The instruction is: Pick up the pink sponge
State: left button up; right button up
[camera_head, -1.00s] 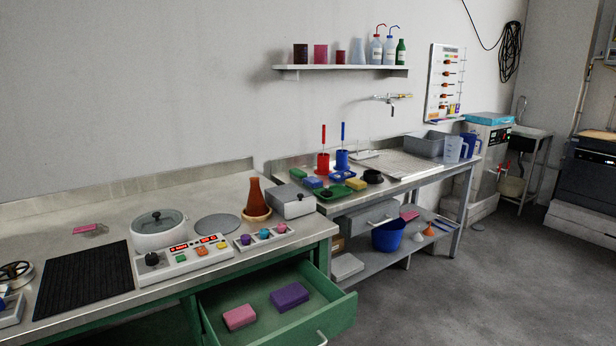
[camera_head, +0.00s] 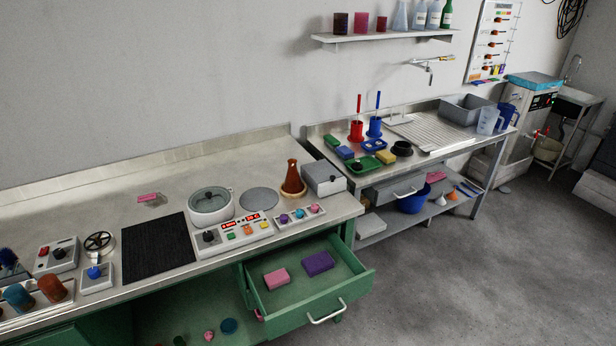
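A pink sponge (camera_head: 276,279) lies flat in the open green drawer (camera_head: 318,301) under the near bench. A purple sponge (camera_head: 318,263) lies to its right in the same drawer, with a small gap between them. The drawer is pulled out, and its handle (camera_head: 327,314) faces the front. Another pink item (camera_head: 149,197) lies at the back of the bench top; I cannot tell exactly what it is. Neither of my grippers shows in the head view.
The bench top (camera_head: 120,215) holds a lidded pot (camera_head: 210,207), a control panel (camera_head: 238,233) and a black mat (camera_head: 156,246). Small items lie on a low shelf left of the drawer. A second bench with a blue bucket (camera_head: 413,198) stands to the right. The floor (camera_head: 450,285) in front is clear.

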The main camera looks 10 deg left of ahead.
aim_at(275, 280)
jog(key=i+j+z, duration=0.25)
jog(key=i, duration=0.15)
jog(key=i+j+z, duration=0.1)
jog(key=i+z, duration=0.15)
jog(key=i, duration=0.15)
